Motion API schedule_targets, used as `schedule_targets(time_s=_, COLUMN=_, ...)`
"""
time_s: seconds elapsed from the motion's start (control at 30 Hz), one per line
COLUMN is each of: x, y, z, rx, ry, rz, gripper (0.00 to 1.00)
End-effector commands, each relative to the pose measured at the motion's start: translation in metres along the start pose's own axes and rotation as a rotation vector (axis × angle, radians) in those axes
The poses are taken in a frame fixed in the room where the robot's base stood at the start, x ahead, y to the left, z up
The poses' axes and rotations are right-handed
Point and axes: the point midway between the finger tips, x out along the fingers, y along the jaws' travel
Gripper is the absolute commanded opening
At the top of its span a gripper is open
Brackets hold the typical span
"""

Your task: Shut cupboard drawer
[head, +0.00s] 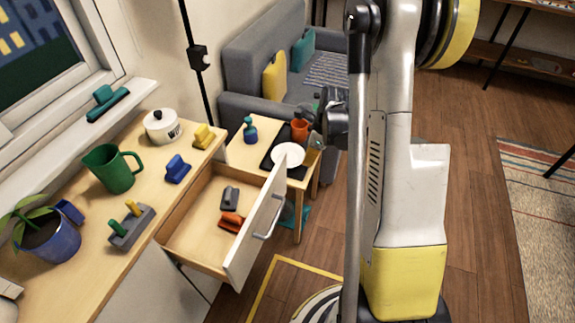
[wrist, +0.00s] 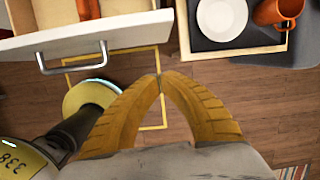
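The cupboard drawer (head: 196,240) stands pulled open below the wooden worktop, with a grey block and an orange-red piece inside. Its white front has a metal bar handle (head: 268,218). In the wrist view the drawer front (wrist: 125,33) is at the upper left, with the handle (wrist: 75,65) facing my gripper's side. My gripper (wrist: 159,77) has its two yellow fingers curved together with the tips meeting and nothing between them. The fingertips are to the right of the handle in that view and apart from it. In the head view my arm hides most of the gripper.
A small side table (head: 246,152) beside the drawer holds a dark tray, a white plate (head: 288,155), an orange mug (head: 299,130) and a blue-green bottle. The worktop (head: 150,195) carries a green jug, a white pot and several blocks. Wooden floor (head: 480,200) is free to the right.

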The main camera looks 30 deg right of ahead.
Motion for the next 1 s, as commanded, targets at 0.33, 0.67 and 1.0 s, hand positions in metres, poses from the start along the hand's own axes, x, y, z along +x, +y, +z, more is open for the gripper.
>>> schedule_targets(time_s=0.33, x=0.041, y=-0.003, z=-0.009, rx=0.074, ry=-0.001, rz=0.014, gripper=0.00)
schedule_targets(time_s=0.67, x=0.112, y=-0.002, z=-0.009, rx=0.072, ry=-0.001, rz=0.013, gripper=0.00)
schedule_targets(time_s=1.0, x=0.121, y=-0.004, z=0.028, rx=0.071, ry=-0.001, rz=0.013, gripper=0.00)
